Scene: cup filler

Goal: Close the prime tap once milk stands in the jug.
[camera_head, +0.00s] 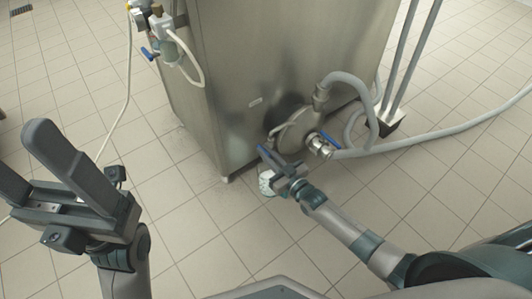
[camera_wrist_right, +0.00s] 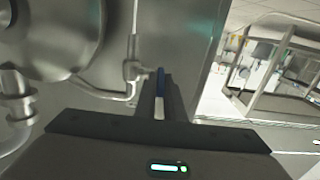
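The prime tap's blue lever (camera_wrist_right: 160,80) sits on a small fitting beside the round steel pump (camera_head: 297,130). My right gripper (camera_wrist_right: 160,100) is at the tap, its dark fingers close together on either side of the lever and seemingly touching it. In the head view the right gripper (camera_head: 273,160) hides most of the tap. The jug (camera_head: 266,183) stands on the floor below, partly behind the gripper. Something whitish shows in it, but I cannot tell the milk level. My left gripper (camera_head: 27,160) is open and empty, well away from the machine.
The steel machine cabinet (camera_head: 235,80) stands behind the tap. A blue-handled valve (camera_head: 322,145) and a grey hose (camera_head: 440,142) lie right of the pump. Another blue-handled tap (camera_head: 148,53) is on the cabinet's left. The tiled floor (camera_head: 190,230) in front is clear.

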